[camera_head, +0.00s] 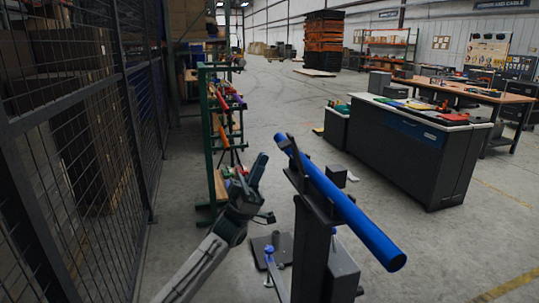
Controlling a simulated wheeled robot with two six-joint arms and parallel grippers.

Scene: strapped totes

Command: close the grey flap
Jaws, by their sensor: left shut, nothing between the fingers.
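I cannot make out a grey flap for certain in the head view. A dark post (312,250) stands in the lower middle and carries a long blue tube (345,208) that slants down to the right. My left gripper (259,162) is raised just left of the tube's upper end, with a visible gap. It is shut and empty. My right gripper is not in view.
A wire-mesh fence (70,160) runs along the left. A green rack (207,130) with colourful items stands behind my left gripper. A dark workbench (410,150) stands at the right. The floor (460,245) at the lower right is clear.

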